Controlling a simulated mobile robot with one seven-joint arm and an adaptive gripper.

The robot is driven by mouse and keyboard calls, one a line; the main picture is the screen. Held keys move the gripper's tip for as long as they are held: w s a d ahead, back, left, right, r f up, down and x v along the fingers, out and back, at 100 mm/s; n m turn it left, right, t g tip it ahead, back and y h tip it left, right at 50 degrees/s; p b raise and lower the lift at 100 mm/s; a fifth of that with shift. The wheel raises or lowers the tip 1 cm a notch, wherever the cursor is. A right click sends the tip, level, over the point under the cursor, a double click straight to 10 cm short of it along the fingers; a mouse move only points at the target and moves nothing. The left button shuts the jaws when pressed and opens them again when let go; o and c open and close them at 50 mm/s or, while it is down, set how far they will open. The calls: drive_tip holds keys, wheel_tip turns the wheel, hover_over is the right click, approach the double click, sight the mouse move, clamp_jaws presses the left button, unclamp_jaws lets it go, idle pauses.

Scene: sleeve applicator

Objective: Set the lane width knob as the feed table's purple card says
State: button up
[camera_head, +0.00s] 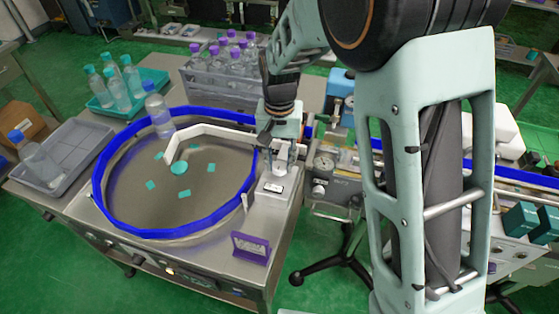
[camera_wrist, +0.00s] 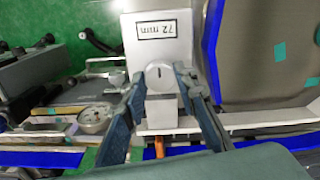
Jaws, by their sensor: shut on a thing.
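The lane width knob (camera_wrist: 158,74) is a small grey round knob with a dark pointer line, on a light grey block (camera_wrist: 188,52). A framed label reading 72 mm (camera_wrist: 157,30) is on that block. In the wrist view my gripper (camera_wrist: 161,80) has its two fingers on either side of the knob, shut on it. In the head view my gripper (camera_head: 283,160) reaches down to the block beside the round feed table (camera_head: 215,205); the knob is hard to make out there. The purple card (camera_head: 250,247) stands at the table's front right corner, its writing too small to read.
A blue-rimmed wall (camera_head: 96,190) rings the feed table, with a bottle and teal pieces inside. A pressure-gauge-like dial (camera_wrist: 94,118) sits close to my fingers. A grey crate of purple-capped bottles (camera_head: 215,84) and a teal tray (camera_head: 110,106) are behind.

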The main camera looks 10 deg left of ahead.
sight(279, 166)
drive_tip(key=o, duration=1.1)
drive_tip(key=shift+o, duration=0.2)
wheel_tip(279, 166, up, 12)
